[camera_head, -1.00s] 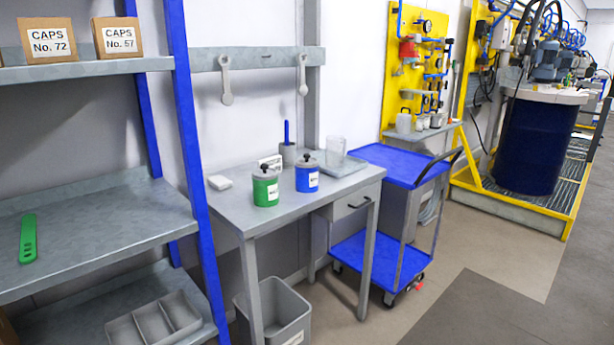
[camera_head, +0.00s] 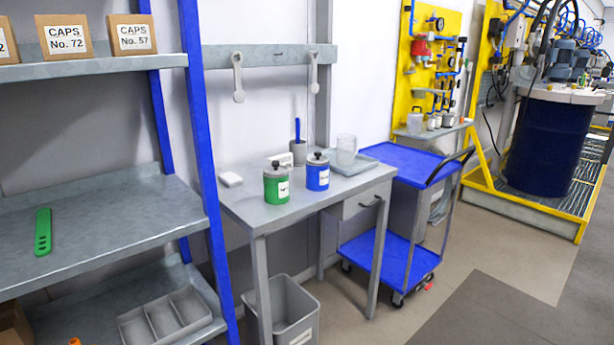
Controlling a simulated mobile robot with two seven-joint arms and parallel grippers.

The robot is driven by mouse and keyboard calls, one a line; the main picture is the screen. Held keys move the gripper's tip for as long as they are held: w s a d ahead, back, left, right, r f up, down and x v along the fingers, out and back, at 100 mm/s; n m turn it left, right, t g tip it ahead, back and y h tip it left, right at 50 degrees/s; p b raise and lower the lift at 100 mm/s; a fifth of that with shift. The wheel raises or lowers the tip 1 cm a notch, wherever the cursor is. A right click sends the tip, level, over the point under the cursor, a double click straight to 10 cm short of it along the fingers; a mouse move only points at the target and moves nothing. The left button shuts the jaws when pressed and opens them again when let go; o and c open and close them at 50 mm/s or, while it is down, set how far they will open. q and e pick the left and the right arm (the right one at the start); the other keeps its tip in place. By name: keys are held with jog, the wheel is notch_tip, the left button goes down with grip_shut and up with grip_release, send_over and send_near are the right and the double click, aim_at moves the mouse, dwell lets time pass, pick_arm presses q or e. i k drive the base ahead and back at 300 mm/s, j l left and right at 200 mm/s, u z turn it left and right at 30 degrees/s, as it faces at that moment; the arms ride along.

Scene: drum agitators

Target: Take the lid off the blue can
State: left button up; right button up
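The blue can (camera_head: 317,177) stands upright on the grey table (camera_head: 240,200), right of a green can (camera_head: 277,187). Its grey lid (camera_head: 318,160) with a black knob sits on top of it. The green can has a similar lid with a black knob. Neither of my grippers shows in the head view.
A blue shelf post (camera_head: 203,150) rises left of the table. A blue cart (camera_head: 405,165) stands to its right. Grey bin (camera_head: 285,310) below.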

aim_at(317, 177)
jog(key=i+l+u, duration=0.1)
jog(key=u, duration=0.35)
jog(key=l+u, duration=0.2)
jog(key=u, duration=0.25)
jog(key=l+u, duration=0.25)
jog(key=i+l+u, duration=0.1)
jog(key=l+u, duration=0.15)
jog(key=l, duration=0.25)
jog(key=l+u, duration=0.25)
jog(key=l, duration=0.95)
jog(key=k+l+u, duration=0.1)
jog(key=l, duration=0.45)
jog(key=k+l, duration=0.1)
jog(key=l, duration=0.4)
jog(key=i+u, duration=0.05)
